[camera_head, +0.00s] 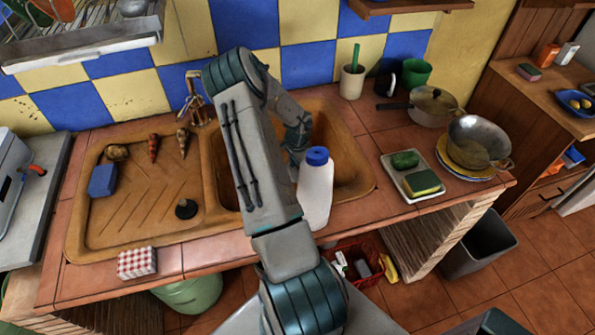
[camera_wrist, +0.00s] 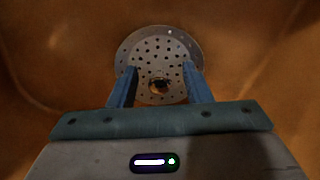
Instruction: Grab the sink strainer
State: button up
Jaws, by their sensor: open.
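The sink strainer (camera_wrist: 160,52) is a round, grey metal disc with many small holes, seen in the wrist view inside the brown sink basin. My gripper (camera_wrist: 158,75) is open, with its two blue fingers on either side of the strainer's lower part in the picture. A small dark spot or knob shows on the strainer between the fingers. I cannot tell whether the fingers touch it. In the head view my arm reaches down into the sink basin (camera_head: 348,150), and my arm hides the gripper and the strainer.
A white bottle with a blue cap (camera_head: 315,190) stands at the basin's front edge, close beside my arm. The drainboard (camera_head: 150,215) on the left holds a blue sponge (camera_head: 103,180), vegetables and a black plug (camera_head: 186,209). A soap tray (camera_head: 398,181) and pots stand on the right.

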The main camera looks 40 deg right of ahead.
jog(key=shift+c, duration=0.4)
grip_shut()
jog(key=shift+r, duration=0.15)
